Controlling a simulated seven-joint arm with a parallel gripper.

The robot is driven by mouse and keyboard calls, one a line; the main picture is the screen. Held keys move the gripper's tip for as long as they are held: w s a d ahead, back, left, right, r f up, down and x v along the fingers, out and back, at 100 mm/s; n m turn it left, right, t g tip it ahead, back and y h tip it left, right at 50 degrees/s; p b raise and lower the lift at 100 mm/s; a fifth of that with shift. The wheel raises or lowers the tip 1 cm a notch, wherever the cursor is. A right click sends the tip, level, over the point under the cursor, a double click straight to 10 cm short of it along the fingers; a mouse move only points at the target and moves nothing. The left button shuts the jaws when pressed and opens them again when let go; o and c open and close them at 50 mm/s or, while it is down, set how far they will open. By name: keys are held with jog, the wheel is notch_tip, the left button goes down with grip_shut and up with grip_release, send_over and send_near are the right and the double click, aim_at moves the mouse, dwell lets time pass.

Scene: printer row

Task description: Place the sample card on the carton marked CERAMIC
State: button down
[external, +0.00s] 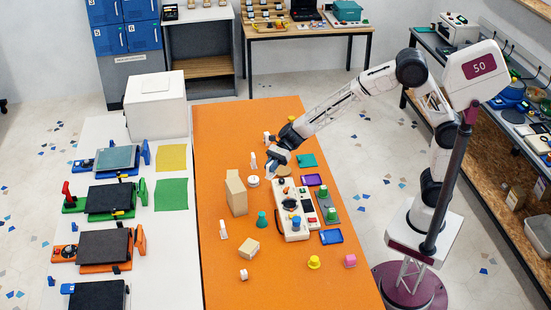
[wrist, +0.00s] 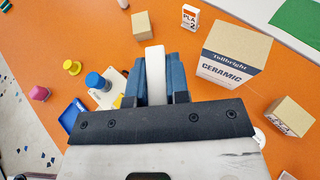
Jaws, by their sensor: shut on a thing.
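My gripper (external: 275,165) is above the orange table, to the right of the tall tan carton. In the wrist view its blue fingers (wrist: 156,82) are shut on a white slab, which I take for the sample card (wrist: 155,72); it shows nearly edge-on, with no print visible. The carton marked CERAMIC (wrist: 232,58) stands to the right of the fingers, its label facing my gripper and its tan top clear. It appears to be the tall carton (external: 236,194) in the external view. The held card is apart from it.
A small tan box (wrist: 140,26) and a white PLA piece (wrist: 190,18) stand beyond the fingers. Another labelled box (wrist: 289,116) is at the right. A control panel with knobs (external: 291,212) lies near my gripper. Yellow (external: 314,262) and pink (external: 350,260) pieces stand near the front.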

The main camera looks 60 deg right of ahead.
jog(key=shift+w+a, duration=0.1)
dwell(0.3)
send_over(235, 185)
jog(key=shift+f, duration=0.75)
dwell(0.3)
jog(key=shift+f, duration=1.8)
jog(key=shift+f, duration=0.15)
jog(key=c, duration=1.1)
grip_release()
